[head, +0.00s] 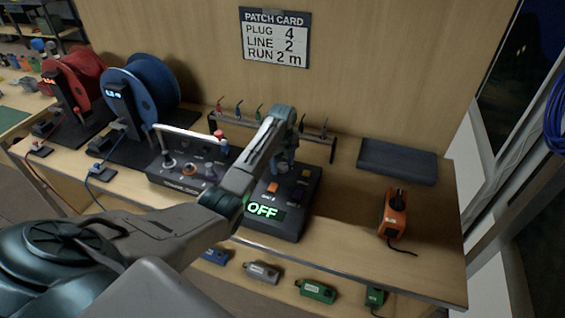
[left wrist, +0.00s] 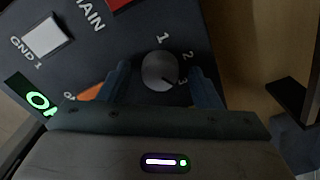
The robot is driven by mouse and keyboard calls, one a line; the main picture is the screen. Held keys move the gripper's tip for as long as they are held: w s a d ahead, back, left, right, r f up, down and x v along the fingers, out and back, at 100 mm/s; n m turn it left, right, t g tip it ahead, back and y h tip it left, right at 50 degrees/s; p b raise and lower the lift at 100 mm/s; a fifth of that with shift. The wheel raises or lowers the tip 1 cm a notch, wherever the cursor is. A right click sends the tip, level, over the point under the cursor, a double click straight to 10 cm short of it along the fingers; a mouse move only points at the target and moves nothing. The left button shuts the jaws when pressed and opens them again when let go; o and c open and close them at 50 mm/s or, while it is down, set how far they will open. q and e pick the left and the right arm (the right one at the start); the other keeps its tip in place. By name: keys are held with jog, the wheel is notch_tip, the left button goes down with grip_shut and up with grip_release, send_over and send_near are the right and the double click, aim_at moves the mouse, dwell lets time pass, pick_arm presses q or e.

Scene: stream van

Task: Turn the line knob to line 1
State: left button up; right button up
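The line knob (left wrist: 158,70) is a round grey knob on a dark control box (head: 292,222), with the numbers 1, 2 and 3 around it in the left wrist view. A small mark on its lower right edge seems to point toward 3. My left gripper (left wrist: 162,84) is open, with one finger on each side of the knob and visible gaps. I cannot tell how far down the fingers reach. In the head view my left gripper (head: 284,168) is over the back of the box and hides the knob. My right gripper is not in view.
The box has a lit green OFF display (head: 262,210), an orange button (head: 273,188) and a white GND 1 switch (left wrist: 44,38). A patch card (head: 275,38) reads plug 4, line 2, run 2 m. An orange tool (head: 393,215) lies right; cable reels (head: 150,90) stand left.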

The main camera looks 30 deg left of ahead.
pick_arm(q)
jog(key=c, duration=0.9)
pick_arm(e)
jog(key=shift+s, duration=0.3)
